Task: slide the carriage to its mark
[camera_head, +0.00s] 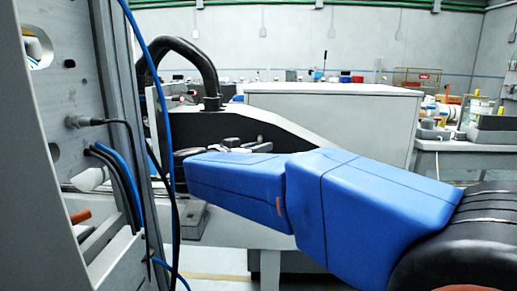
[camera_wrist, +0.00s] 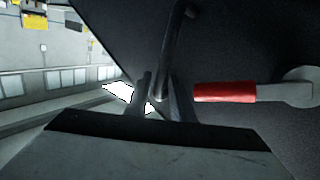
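In the wrist view my gripper (camera_wrist: 160,88) shows as two dark fingers a little apart. A dark bent bar (camera_wrist: 175,40) comes down from the top, and its lower end lies between the fingertips in the picture. Whether the fingers press on it is too dark to tell. Right of the fingers is a lever with a red grip (camera_wrist: 225,92) and a grey end; it is clear of them. In the head view my blue arm reaches left to a dark machine (camera_head: 250,128), and my gripper cannot be made out. I cannot pick out the carriage or its mark in either view.
A tall grey panel with blue and black cables (camera_head: 110,110) stands close at the left. A large grey cabinet (camera_head: 335,120) is behind my arm. A bench (camera_head: 455,150) with small items is at the right. A dark surface fills the wrist view's upper right.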

